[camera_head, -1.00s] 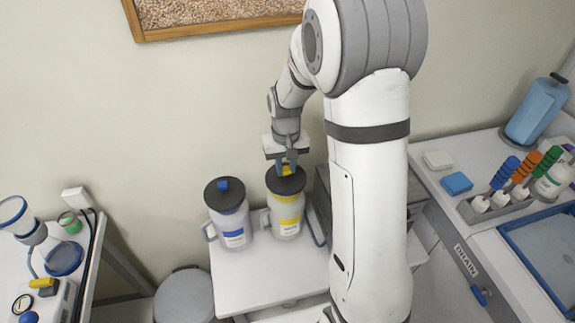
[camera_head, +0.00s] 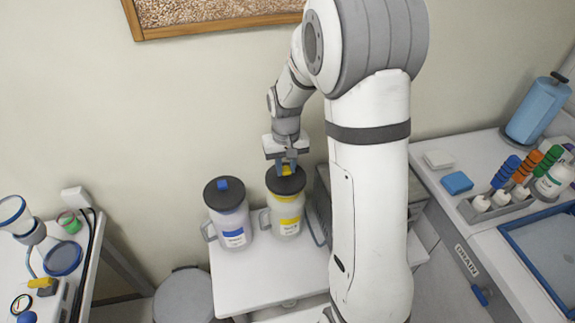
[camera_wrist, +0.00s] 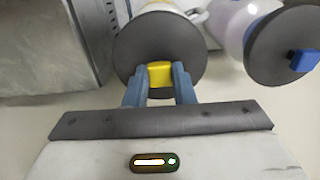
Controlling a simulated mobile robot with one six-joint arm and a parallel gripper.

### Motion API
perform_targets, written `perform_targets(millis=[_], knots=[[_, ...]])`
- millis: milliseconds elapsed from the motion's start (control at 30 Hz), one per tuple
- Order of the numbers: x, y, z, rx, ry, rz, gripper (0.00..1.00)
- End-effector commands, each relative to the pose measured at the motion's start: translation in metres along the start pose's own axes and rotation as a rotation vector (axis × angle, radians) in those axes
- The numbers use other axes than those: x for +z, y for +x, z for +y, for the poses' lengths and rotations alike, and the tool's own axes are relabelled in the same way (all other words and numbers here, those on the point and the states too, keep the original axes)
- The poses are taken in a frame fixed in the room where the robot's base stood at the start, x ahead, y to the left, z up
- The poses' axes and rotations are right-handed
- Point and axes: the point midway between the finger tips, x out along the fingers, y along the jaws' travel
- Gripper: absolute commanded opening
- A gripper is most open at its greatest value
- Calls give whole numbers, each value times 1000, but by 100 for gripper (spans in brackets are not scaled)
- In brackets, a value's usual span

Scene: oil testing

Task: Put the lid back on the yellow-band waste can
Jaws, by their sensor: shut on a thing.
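The yellow-band waste can (camera_head: 287,215) stands on the small white table, beside the blue-band can. Its dark round lid (camera_head: 272,184) sits at the can's mouth; it also shows in the wrist view (camera_wrist: 135,50). My gripper (camera_head: 286,170) is above the can, pointing down. In the wrist view my gripper (camera_wrist: 160,78) is shut on the lid's yellow knob (camera_wrist: 160,70), with a blue finger on either side. The lid looks level and centred over the can. I cannot tell whether it is fully seated.
The blue-band can (camera_head: 233,222) with its dark lid and blue knob stands close on the left. A grey box (camera_head: 322,200) is close on the right. The front of the white table (camera_head: 255,280) is clear. A round grey bin (camera_head: 185,295) stands at the lower left.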

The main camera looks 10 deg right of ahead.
Motion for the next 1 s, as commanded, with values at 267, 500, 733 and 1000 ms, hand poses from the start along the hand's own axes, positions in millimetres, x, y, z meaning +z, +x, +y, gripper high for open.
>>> perform_targets(millis=[267, 500, 733, 1000], knots=[[0, 0, 0, 0, 0, 0, 38], [0, 0, 0, 0, 0, 0, 48], [0, 0, 0, 0, 0, 0, 64], [0, 0, 0, 0, 0, 0, 70]])
